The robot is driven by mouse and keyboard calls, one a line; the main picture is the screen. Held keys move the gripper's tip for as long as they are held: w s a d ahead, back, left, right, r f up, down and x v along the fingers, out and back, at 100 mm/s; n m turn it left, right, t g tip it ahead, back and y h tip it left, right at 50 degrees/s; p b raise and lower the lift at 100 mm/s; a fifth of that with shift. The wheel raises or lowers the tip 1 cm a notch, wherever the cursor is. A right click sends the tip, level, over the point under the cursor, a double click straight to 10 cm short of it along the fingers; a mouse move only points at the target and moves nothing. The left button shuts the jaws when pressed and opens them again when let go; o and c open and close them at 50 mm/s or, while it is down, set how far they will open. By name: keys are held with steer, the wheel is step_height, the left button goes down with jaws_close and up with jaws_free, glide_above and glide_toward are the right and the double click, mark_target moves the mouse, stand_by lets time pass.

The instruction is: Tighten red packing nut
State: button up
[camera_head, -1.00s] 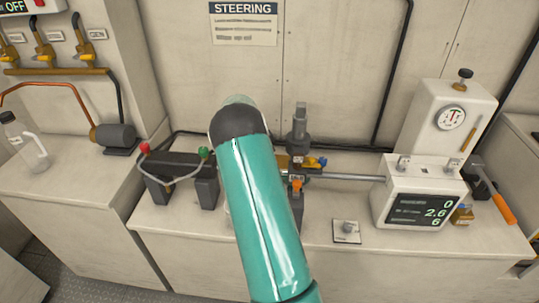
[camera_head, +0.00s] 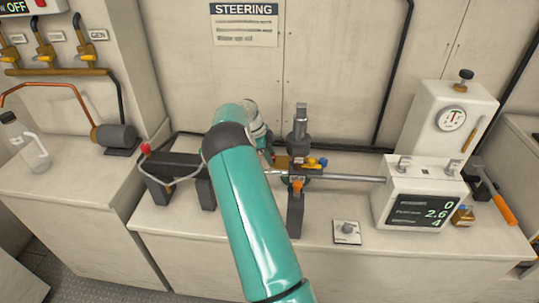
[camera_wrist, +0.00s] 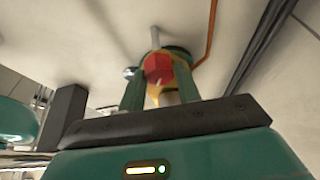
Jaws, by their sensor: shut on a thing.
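In the wrist view, a red faceted nut (camera_wrist: 157,68) sits between the green fingers of my gripper (camera_wrist: 158,82). The fingers are shut on it, one on each side. A yellowish part shows under and around the nut, and a pale rod rises behind it. In the head view my arm crosses the middle of the bench, and my wrist (camera_head: 256,122) points down at the shaft assembly. The fingertips and the nut are mostly hidden there behind my arm.
A steel shaft (camera_head: 350,178) runs right to a white box with a display (camera_head: 416,211) reading 0, 2.6 and 4. A grey upright cylinder (camera_head: 300,128) and blue and yellow fittings (camera_head: 318,163) stand close to my wrist.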

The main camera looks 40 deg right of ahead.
steer(key=o, duration=1)
steer(key=shift+r, duration=0.1)
steer(key=v, duration=1.3)
steer(key=shift+r, duration=0.35)
steer(key=shift+a, duration=0.1)
